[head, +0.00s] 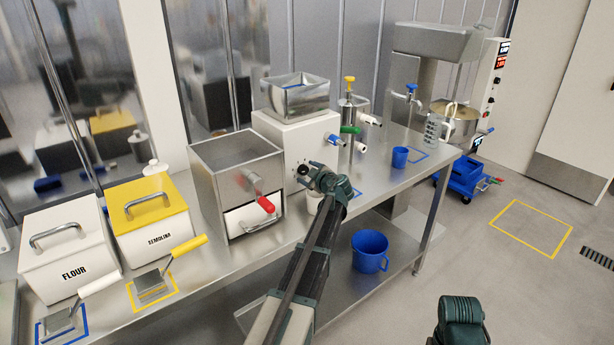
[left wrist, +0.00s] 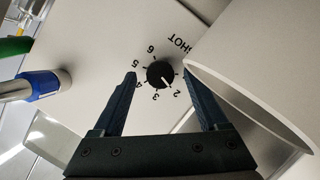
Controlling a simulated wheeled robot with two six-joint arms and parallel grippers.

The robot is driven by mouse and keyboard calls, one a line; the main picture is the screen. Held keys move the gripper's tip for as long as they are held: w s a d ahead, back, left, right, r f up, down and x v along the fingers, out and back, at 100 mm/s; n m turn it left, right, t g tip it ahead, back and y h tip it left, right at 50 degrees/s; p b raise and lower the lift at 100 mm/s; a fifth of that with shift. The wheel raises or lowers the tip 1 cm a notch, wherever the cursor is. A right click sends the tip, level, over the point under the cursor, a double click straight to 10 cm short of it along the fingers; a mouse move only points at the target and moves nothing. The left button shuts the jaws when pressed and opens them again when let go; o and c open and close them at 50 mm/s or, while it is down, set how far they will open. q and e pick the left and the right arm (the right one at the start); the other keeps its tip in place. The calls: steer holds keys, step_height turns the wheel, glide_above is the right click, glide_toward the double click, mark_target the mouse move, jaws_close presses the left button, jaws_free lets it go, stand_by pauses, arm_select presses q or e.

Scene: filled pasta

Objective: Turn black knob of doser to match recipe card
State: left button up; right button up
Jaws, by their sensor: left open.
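The doser (head: 290,135) is a white box with a steel hopper on the steel table. In the left wrist view its black knob (left wrist: 160,74) sits on the white face (left wrist: 105,45), with SHOT and several numbers around it. The knob's white mark points down and right, about toward the 2. My left gripper (head: 308,175) is at the doser's front; in the left wrist view it is open (left wrist: 159,76), its fingers on either side of the knob with gaps. I see no readable recipe card.
A white round vessel (left wrist: 265,75) is close beside my right-hand finger in the wrist view. A blue-banded handle (left wrist: 38,86) is at its left. A steel box with a red-handled crank (head: 240,165) stands left of the doser; a blue cup (head: 400,157) is right.

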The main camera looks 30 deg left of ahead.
arm_select(q)
steer(key=shift+w+a+f, duration=0.1)
steer(key=shift+w+a, duration=0.1)
steer(key=shift+a, duration=0.1)
jaws_close()
stand_by(0.5)
